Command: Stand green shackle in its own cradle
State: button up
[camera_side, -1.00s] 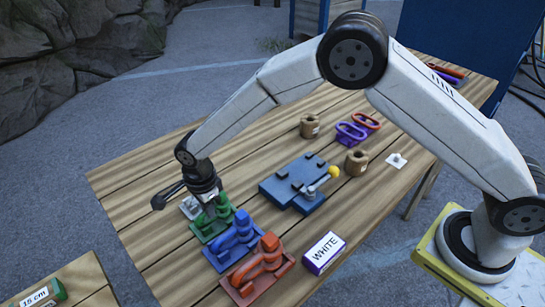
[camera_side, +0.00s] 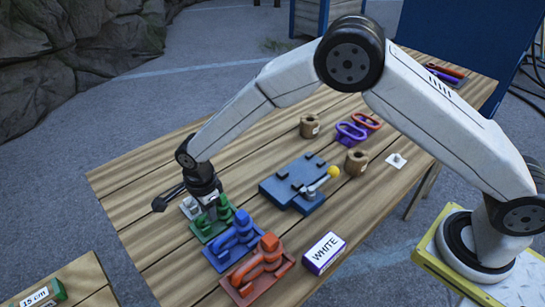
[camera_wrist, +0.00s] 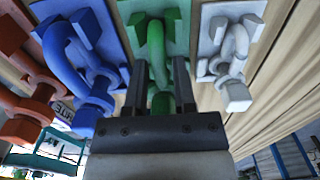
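The green shackle (camera_side: 226,208) stands in the green cradle (camera_side: 205,234), in line with the other shackles in theirs. In the wrist view the green shackle (camera_wrist: 157,55) rises from the green cradle (camera_wrist: 181,25) between my fingers. My gripper (camera_side: 211,199) is low at the cradle, at the side towards the white one. In the wrist view my gripper (camera_wrist: 160,75) has its two fingers apart, one on each side of the shackle, and looks open. The fingers hide part of the shackle, so its seating low down is not fully seen.
The blue shackle (camera_side: 238,228) and red shackle (camera_side: 268,252) stand in cradles close by. A white shackle (camera_wrist: 232,45) stands on the other side. A WHITE box (camera_side: 323,253), a blue fixture (camera_side: 283,191) with a yellow knob and two brown cups (camera_side: 310,126) are farther right.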

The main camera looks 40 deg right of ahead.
jog(key=shift+o, duration=1.1)
jog(key=shift+r, duration=3.9)
jog(key=shift+d, duration=0.1)
